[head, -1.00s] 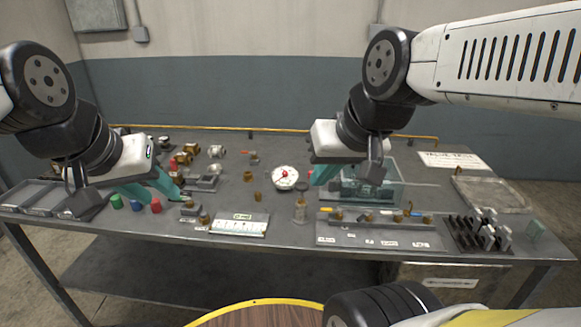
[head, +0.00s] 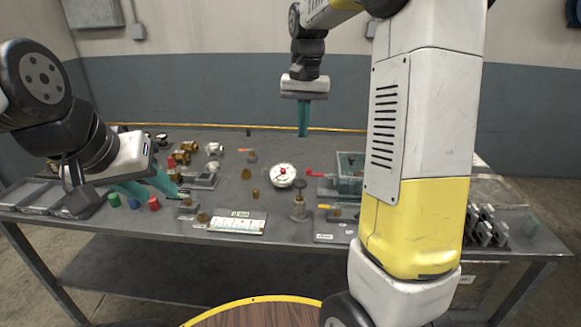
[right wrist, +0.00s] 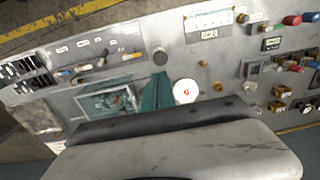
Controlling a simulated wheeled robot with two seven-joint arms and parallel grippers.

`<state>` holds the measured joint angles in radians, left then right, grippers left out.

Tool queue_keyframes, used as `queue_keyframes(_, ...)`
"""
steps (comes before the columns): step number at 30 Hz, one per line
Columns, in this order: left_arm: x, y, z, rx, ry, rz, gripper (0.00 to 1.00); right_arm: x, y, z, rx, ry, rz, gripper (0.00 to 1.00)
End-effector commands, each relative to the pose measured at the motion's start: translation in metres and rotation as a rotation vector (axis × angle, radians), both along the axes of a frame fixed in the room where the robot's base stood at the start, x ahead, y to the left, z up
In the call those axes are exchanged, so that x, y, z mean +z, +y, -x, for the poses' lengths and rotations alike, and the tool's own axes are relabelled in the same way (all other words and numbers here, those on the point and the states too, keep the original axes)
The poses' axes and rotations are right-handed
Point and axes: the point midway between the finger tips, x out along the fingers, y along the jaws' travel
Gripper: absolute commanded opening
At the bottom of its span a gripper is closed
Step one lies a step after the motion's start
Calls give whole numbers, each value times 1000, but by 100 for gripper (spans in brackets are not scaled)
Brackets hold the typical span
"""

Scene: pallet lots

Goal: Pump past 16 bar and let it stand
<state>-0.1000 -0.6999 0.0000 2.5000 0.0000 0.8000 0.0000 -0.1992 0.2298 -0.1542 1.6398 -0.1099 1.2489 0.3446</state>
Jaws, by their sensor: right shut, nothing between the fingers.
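A round white gauge (head: 282,175) with a red mark at its centre stands mid-bench; it also shows in the right wrist view (right wrist: 186,91). Its reading is too small to tell. Right of it a red handle (head: 314,172) points toward a clear-walled tank (head: 350,184), partly hidden by my right arm; the tank shows in the right wrist view (right wrist: 108,103). My right gripper (head: 303,133) is shut and empty, raised above the back of the bench, fingers down. My left gripper (head: 166,197) is low over the left part, its teal fingers apart, near small fittings.
A white scale plate (head: 237,222) lies at the front. Red, blue and green caps (head: 134,203) and grey trays (head: 38,196) are at left, brass fittings (head: 183,155) behind. Dark clamps (head: 487,226) stand at right. A brass pipe runs along the back edge.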

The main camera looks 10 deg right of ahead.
Motion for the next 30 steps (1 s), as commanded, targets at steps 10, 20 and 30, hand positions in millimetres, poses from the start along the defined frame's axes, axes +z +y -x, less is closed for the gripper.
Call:
queue_keyframes(10,0,0,0,0,0,0,36,-7,0,-11,-16,25,17,0)
queue_keyframes(20,0,0,0,0,0,0,36,-25,0,-10,-16,28,16,0)
queue_keyframes(30,0,0,0,0,0,0,36,-96,0,-10,-17,29,17,0)
